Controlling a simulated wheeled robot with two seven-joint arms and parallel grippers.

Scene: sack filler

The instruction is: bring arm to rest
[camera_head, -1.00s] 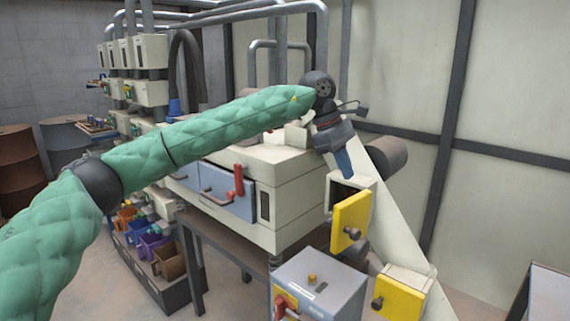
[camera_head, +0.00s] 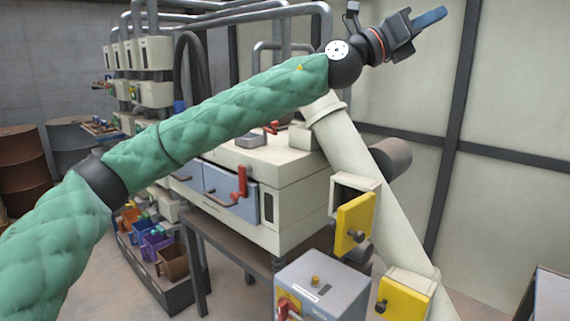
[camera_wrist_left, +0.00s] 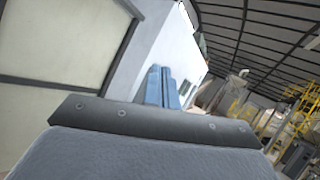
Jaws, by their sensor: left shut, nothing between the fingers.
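My left arm, in a green quilted sleeve, reaches in from the left in the head view. My left gripper (camera_head: 432,18) is up at the top right of centre, its blue fingers pointing right and slightly up. The fingers are together and hold nothing. In the left wrist view the blue fingertips (camera_wrist_left: 162,86) stand close side by side against a pale wall. The gripper is in open air in front of the wall panels, above the slanted pale chute, and touches nothing that I can see. My right gripper is not in view.
A pale machine with a blue-grey drawer (camera_head: 230,193) and red handle stands below the arm. A slanted chute (camera_head: 352,150) with yellow flaps (camera_head: 355,223) is right of it. A grey control box (camera_head: 320,285) is in front. Overhead pipes (camera_head: 230,14) run left of the gripper.

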